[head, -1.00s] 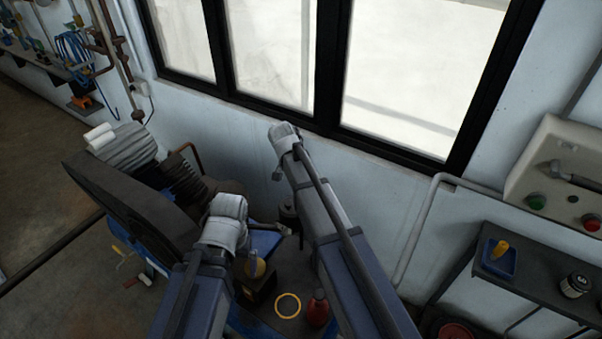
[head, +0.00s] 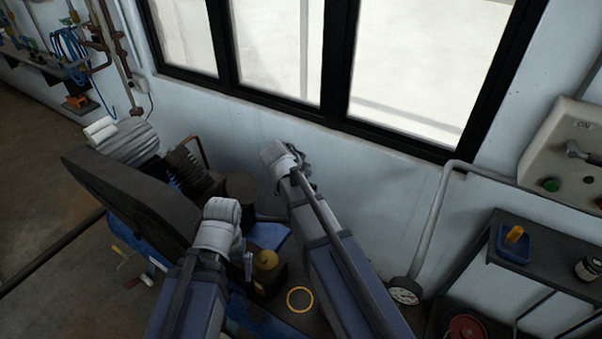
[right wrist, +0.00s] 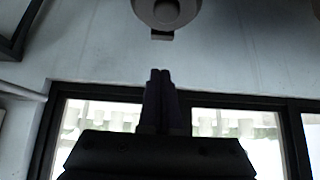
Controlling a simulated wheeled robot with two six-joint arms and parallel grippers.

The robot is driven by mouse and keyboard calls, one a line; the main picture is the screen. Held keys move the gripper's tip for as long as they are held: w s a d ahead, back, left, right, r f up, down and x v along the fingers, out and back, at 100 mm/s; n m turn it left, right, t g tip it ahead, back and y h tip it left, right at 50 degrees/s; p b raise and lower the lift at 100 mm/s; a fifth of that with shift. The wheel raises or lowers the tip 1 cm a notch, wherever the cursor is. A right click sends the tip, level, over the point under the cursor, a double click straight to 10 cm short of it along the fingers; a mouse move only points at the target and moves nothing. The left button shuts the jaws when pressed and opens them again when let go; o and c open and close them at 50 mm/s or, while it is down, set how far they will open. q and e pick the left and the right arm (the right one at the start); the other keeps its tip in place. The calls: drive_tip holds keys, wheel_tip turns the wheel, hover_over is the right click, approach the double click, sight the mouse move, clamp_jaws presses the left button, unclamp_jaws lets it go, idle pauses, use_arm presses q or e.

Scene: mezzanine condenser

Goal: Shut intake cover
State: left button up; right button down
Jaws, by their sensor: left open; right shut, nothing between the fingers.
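A dark round canister-like part (head: 240,187) stands on the machine, beside the finned cylinder (head: 186,172); I cannot tell for certain whether it is the intake cover. My left gripper (head: 247,258) is open, low over the machine's near side, mostly hidden by its own wrist. My right gripper (head: 301,160) is beyond the machine, near the wall under the window. In the right wrist view its fingers (right wrist: 161,75) are together and empty. Ahead of them is a round grey part (right wrist: 166,10) with a small tab, cut by the top edge.
A large dark belt guard (head: 125,195) fills the machine's left side. A yellow-topped part (head: 266,262) and a yellow ring (head: 300,299) are between my arms. A gauge (head: 404,291), a shelf (head: 480,262) with a blue tray (head: 515,243) and a wall switch box (head: 565,150) are at right.

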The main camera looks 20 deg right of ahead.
drive_tip(key=shift+s+a+f+t+h+b, duration=0.6)
drive_tip(key=shift+f+b, duration=0.15)
drive_tip(key=shift+b, duration=1.05)
drive_tip(key=shift+s+a+f+t+h+b, duration=0.55)
drive_tip(key=shift+f+b, duration=0.2)
drive_tip(key=shift+b, duration=1)
drive_tip(key=shift+s+a+t+h+b, duration=0.15)
drive_tip(key=shift+s+t+h+b, duration=0.1)
drive_tip(key=shift+b, duration=0.1)
drive_tip(key=shift+s+a+f, duration=0.1)
drive_tip(key=shift+a, duration=0.1)
drive_tip(key=shift+s+a+f+b, duration=0.3)
drive_tip(key=shift+s+f+b, duration=0.05)
drive_tip(key=shift+f+b, duration=0.25)
drive_tip(key=shift+s+a+f+b, duration=0.3)
drive_tip(key=shift+f+b, duration=0.2)
drive_tip(key=shift+b, duration=0.1)
drive_tip(key=shift+s+f, duration=0.15)
